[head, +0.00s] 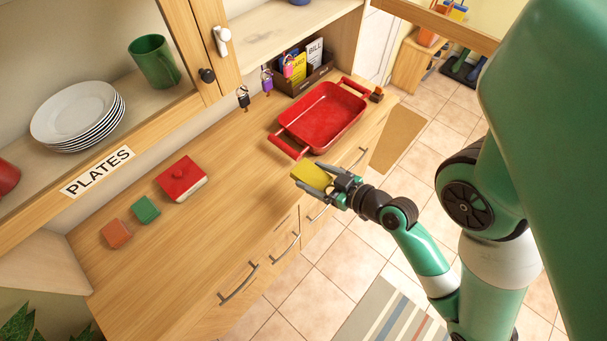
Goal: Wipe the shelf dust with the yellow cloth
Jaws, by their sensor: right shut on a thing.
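The yellow cloth (311,175) is between the fingers of my right gripper (325,186), which is shut on it. The gripper is by the front edge of the wooden counter, just below the red tray; I cannot tell whether the cloth touches the counter. One shelf (84,168) at the upper left holds plates, and another shelf (262,46) at the top is mostly bare in its visible part. I cannot make out dust on either. My left gripper is not in view.
The red tray (287,146) lies on the counter (230,205). White plates (75,112) and a green mug (153,61) stand on the left shelf. Keys hang near a bill organizer (305,79).

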